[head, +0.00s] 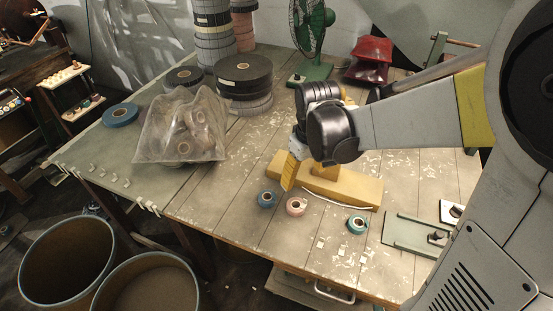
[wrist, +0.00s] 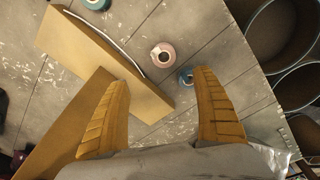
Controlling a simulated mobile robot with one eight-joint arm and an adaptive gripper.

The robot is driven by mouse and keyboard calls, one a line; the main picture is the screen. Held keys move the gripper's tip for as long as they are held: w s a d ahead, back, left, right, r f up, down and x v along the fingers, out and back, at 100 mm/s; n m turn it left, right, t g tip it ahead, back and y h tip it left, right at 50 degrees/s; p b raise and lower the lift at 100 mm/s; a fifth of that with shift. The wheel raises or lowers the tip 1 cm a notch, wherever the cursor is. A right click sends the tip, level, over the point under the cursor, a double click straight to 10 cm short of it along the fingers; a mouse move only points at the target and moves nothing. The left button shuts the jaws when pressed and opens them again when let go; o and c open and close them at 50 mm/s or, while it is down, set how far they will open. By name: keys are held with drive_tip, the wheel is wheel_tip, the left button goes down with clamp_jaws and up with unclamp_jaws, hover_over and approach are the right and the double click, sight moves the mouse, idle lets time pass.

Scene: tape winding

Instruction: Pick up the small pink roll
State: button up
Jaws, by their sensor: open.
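The small pink roll (head: 296,206) lies on the wooden table near its front edge, between a blue roll (head: 267,198) on its left and a teal roll (head: 356,225) on its right. It also shows in the wrist view (wrist: 162,54), ahead of the fingers. My gripper (wrist: 165,112) is open and empty, its two yellow ribbed fingers spread wide. In the head view it hangs above the table, behind the pink roll and over a yellow block. In the wrist view the blue roll (wrist: 186,76) shows between the fingers, just beyond them.
The yellow block (head: 340,187) lies behind the rolls. A clear bag of rolls (head: 182,128) and stacked dark reels (head: 243,75) stand left of my gripper. A green plate (head: 410,234) is at the right. Barrels (head: 66,262) stand on the floor at the left front.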

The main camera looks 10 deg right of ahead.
drive_tip(key=g, duration=0.1)
hover_over(296, 206)
wheel_tip(296, 206, down, 5)
drive_tip(key=shift+n, duration=0.4)
drive_tip(key=f+b, duration=0.1)
drive_tip(key=f, duration=0.1)
drive_tip(key=f+b, duration=0.1)
drive_tip(key=f, duration=0.2)
drive_tip(key=shift+s+f+b, duration=0.2)
drive_tip(key=shift+f+b, duration=0.05)
drive_tip(key=shift+b, duration=0.1)
drive_tip(key=f+b, duration=0.2)
drive_tip(key=f, duration=0.1)
drive_tip(key=f+b, duration=0.1)
drive_tip(key=f, duration=0.1)
drive_tip(key=shift+s+a+f, duration=0.25)
drive_tip(key=shift+s, duration=0.1)
drive_tip(key=shift+r, duration=0.15)
drive_tip(key=c, duration=1.3)
